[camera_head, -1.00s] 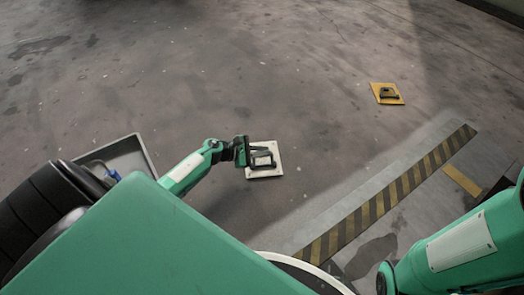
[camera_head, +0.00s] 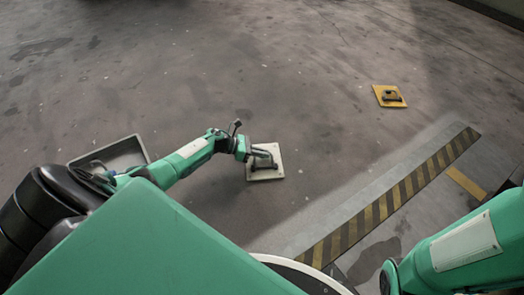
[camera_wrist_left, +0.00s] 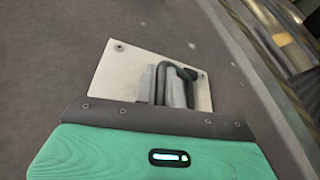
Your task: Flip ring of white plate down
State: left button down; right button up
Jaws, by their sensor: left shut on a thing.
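The white plate (camera_head: 275,154) lies on the floor in the middle of the head view. It fills the upper middle of the left wrist view (camera_wrist_left: 120,68), with bolts at its corners. Its dark ring (camera_wrist_left: 186,72) stands raised off the plate in the wrist view. My left gripper (camera_head: 258,158) is at the plate's left side, shut on the ring; its jaws and the grip itself are partly hidden by the gripper body. My right arm shows at the lower right of the head view, but its gripper is out of view.
A yellow plate (camera_head: 389,96) with a dark ring lies farther off at the right. A black-and-yellow striped strip (camera_head: 390,198) runs across the floor at the right. A grey tray (camera_head: 120,150) is at the left. The floor around the white plate is clear.

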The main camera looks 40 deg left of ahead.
pick_arm(q)
jog(key=shift+s+f, duration=0.1)
jog(key=shift+f, duration=0.05)
dwell(0.3)
jog(key=c, duration=1.5)
grip_release()
